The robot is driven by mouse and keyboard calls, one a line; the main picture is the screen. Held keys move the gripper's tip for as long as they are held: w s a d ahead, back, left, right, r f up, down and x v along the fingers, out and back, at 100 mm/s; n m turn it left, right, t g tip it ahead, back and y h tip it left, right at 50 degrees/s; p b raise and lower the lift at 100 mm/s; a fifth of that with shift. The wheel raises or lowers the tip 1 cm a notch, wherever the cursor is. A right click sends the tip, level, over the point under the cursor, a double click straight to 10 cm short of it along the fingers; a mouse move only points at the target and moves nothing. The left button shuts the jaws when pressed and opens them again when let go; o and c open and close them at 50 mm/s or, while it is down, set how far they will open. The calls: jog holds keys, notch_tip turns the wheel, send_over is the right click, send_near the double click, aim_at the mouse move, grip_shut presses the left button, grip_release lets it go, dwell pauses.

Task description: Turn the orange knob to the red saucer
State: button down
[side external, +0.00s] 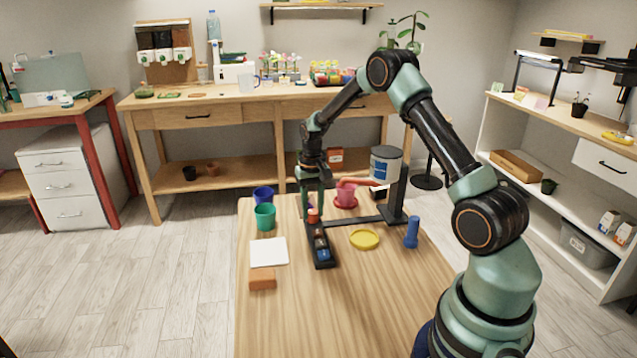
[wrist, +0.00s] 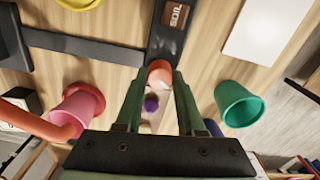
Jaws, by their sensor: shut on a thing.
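The orange knob (side external: 313,215) sits at the far end of a narrow black panel (side external: 322,251) on the wooden table. My gripper (side external: 312,206) points down over it with its fingers shut on the knob. In the wrist view the orange knob (wrist: 160,72) shows between the fingertips (wrist: 158,80). The red saucer (side external: 339,206) is to the right of the knob, with a pink pot (side external: 346,195) on it. In the wrist view the saucer (wrist: 98,99) is at the left, partly hidden by the pot. I cannot make out a pointer on the knob.
A yellow saucer (side external: 364,239) and a blue cylinder (side external: 412,232) stand right of the panel. Teal (side external: 265,217) and blue (side external: 263,195) pots, a white card (side external: 268,251) and an orange block (side external: 262,279) are left. A black bar (side external: 362,219) runs right from the panel. The front table is clear.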

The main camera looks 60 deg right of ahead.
aim_at(313, 211)
jog(key=shift+r+m, duration=0.1)
jog(key=shift+m, duration=1.1)
jog(key=c, duration=0.5)
grip_release()
notch_tip(313, 211, up, 12)
jog(key=shift+r, duration=0.1)
